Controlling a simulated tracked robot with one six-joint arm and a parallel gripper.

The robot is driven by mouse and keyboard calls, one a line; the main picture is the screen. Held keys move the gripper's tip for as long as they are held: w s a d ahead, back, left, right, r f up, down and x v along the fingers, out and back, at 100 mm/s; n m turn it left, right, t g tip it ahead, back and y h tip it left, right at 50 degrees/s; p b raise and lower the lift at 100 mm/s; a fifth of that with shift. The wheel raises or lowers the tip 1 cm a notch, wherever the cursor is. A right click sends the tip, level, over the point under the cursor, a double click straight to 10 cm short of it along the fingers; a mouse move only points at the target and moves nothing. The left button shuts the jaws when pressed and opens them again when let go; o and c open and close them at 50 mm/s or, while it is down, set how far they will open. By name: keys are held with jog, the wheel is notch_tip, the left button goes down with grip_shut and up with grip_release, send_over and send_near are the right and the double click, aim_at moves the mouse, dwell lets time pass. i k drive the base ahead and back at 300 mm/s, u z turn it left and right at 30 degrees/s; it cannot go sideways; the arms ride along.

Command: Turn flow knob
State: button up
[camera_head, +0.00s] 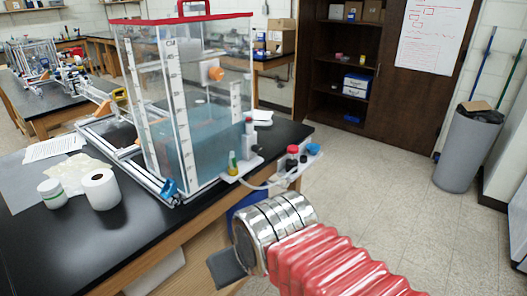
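A clear tank (185,105) with a red rim holds blue-tinted water on the black bench. Several knob-like parts show: a red-topped one (292,150) and a blue one (313,149) on a small white bracket at the tank's right, a blue one (170,187) at its front lower corner, and an orange one (216,74) on the tank. I cannot tell which is the flow knob. My gripper (226,268) shows only as a dark grey piece beyond my silver wrist, in front of the bench edge and apart from these knobs. Its fingertips are not clear.
A thin tube (258,185) runs by the bracket. A grey bin (468,148) stands far right; the floor between is clear.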

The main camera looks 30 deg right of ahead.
aim_at(256, 148)
jog(key=i, duration=0.95)
jog(key=u, duration=0.05)
